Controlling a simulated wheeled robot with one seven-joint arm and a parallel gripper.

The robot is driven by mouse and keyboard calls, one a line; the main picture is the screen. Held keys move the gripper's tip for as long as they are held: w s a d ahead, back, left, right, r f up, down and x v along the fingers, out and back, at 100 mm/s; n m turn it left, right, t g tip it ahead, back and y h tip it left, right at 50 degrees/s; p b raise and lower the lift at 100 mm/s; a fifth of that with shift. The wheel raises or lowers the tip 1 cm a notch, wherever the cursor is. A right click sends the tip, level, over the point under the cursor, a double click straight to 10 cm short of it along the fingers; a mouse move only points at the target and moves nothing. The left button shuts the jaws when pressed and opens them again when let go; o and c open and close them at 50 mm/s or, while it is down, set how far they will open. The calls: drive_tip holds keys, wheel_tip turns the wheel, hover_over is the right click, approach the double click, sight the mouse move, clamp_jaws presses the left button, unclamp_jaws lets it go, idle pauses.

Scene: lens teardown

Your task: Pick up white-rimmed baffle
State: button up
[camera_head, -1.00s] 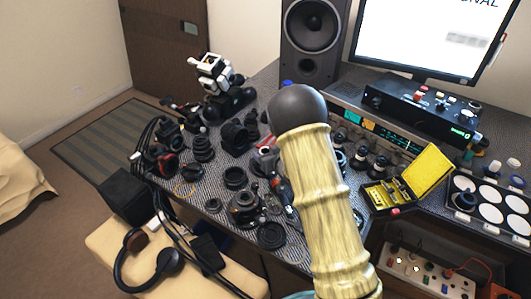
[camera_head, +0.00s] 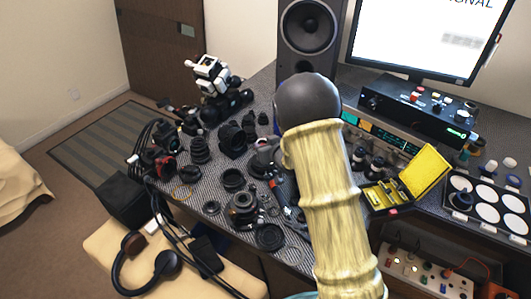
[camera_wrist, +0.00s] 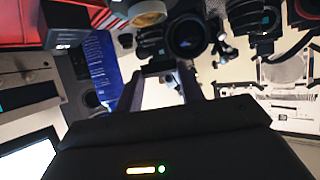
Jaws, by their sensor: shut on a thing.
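Several dark lens parts, including a ring (camera_head: 270,237) and a barrel (camera_head: 242,208), crowd the grey desk. A yellow case (camera_head: 428,172) stands open right of my arm. A speaker (camera_head: 310,35) and monitor (camera_head: 415,40) stand behind. Headphones (camera_head: 143,270) lie at the lower left.

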wheel_tip(320, 180, up, 5)
drive_tip(key=shift+r, duration=0.15)
drive_tip(key=shift+s, duration=0.1)
idle(0.6)
